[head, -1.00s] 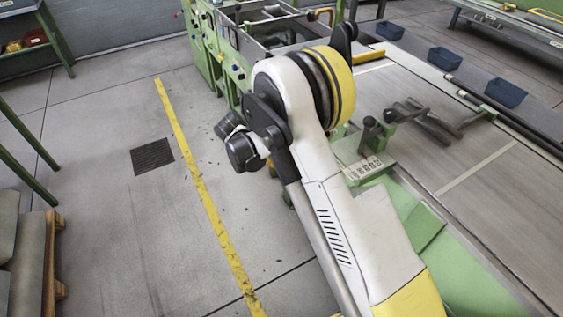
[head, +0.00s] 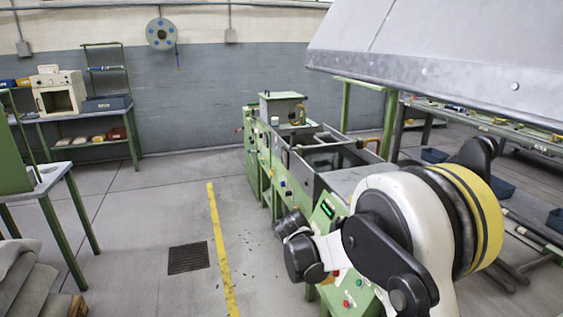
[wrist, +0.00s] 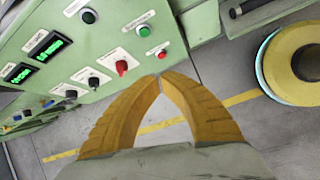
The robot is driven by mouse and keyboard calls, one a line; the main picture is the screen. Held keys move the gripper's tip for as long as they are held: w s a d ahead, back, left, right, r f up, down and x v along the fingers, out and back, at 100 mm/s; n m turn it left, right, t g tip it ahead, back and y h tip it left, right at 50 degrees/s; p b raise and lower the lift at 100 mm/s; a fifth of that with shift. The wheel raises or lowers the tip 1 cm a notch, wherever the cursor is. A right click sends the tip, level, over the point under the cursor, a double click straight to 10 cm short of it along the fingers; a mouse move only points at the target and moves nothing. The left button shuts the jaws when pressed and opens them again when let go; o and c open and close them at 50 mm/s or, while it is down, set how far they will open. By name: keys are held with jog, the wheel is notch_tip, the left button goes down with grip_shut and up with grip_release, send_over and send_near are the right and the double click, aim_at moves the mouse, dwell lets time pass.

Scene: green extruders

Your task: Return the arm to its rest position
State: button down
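My gripper (wrist: 160,79) shows in the wrist view as two orange ribbed fingers. They curve inward and their tips meet, with nothing held between them. The fingers are in front of a green control panel (wrist: 113,40) with knobs, buttons and lit green displays; I cannot tell the exact gap. In the head view my white, yellow and black arm (head: 405,215) is folded at the lower right, in front of the green extruder machine (head: 262,160). The fingers cannot be made out in that view.
A large grey hood (head: 430,45) hangs at the upper right. A workbench (head: 85,115) stands against the back wall, and a green-legged table (head: 50,180) at the left. Grey floor with a yellow line (head: 218,245) and a drain grate (head: 188,257) lies clear between.

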jog(key=s+d+r+m+t+y, duration=0.2)
jog(key=s+d+r+m+y, duration=0.15)
jog(key=s+r+m, duration=0.7)
jog(key=s+r+m+t, duration=0.1)
jog(key=s+r+m, duration=0.1)
jog(key=s, duration=0.3)
jog(key=s+r+m+y, duration=0.1)
jog(key=s+r+m, duration=0.1)
jog(key=s, duration=0.4)
jog(key=s+d+r+m+t, duration=0.1)
jog(key=s+r+m, duration=0.1)
jog(key=s+m, duration=0.2)
jog(key=shift+s+t+y, duration=0.3)
jog(key=shift+s+y, duration=0.05)
jog(key=shift+s, duration=0.5)
jog(key=shift+d, duration=0.2)
